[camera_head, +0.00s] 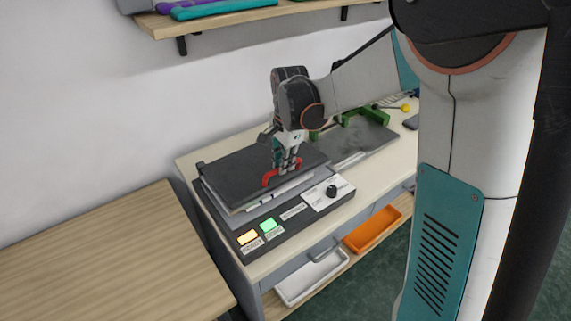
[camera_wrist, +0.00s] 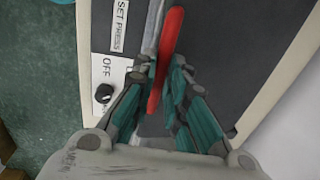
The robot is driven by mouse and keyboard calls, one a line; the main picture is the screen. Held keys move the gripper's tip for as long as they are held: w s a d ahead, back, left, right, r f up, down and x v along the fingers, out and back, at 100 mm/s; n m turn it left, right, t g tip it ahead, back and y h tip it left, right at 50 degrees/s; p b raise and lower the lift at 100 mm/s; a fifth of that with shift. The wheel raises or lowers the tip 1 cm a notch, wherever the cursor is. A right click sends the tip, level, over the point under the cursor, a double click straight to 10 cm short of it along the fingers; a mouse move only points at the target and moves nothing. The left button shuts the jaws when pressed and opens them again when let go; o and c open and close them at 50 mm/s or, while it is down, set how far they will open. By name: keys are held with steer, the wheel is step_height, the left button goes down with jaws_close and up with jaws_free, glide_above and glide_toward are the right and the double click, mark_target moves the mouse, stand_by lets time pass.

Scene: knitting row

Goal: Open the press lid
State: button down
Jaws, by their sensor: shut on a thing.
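The press (camera_head: 282,222) is a dark box on the pale table, with a knob and two lit buttons on its front panel. Its dark lid (camera_head: 235,172) looks slightly raised at the front, with a pale gap beneath it. The red handle (camera_head: 268,178) is on the lid's front edge; it also shows in the wrist view (camera_wrist: 167,60). My gripper (camera_head: 287,168) is at the handle, pointing down, and its fingers (camera_wrist: 158,88) are shut on it. The fingers hide part of the handle.
An orange bin (camera_head: 372,229) and a white bin (camera_head: 311,277) sit on the shelf below. A wooden table (camera_head: 110,255) is at left, and a wall shelf (camera_head: 215,20) hangs above.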

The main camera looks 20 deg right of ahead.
steer(key=w+a+r+p, duration=0.3)
steer(key=w+r+p, duration=0.2)
steer(key=w+r, duration=0.2)
steer(key=w+a+r+p, duration=0.3)
steer(key=w+r, duration=0.4)
steer(key=w, duration=0.4)
steer(key=shift+r+g+p, duration=0.15)
steer(key=shift+g+p, duration=0.15)
steer(key=shift+p, duration=0.55)
steer(key=c, duration=1.9)
jaws_free()
steer(key=shift+w, duration=0.1)
steer(key=o, duration=0.3)
steer(key=shift+w+a, duration=0.1)
steer(key=shift+w, duration=0.1)
step_height(320, 180, up, 12)
steer(key=shift+s, duration=0.35)
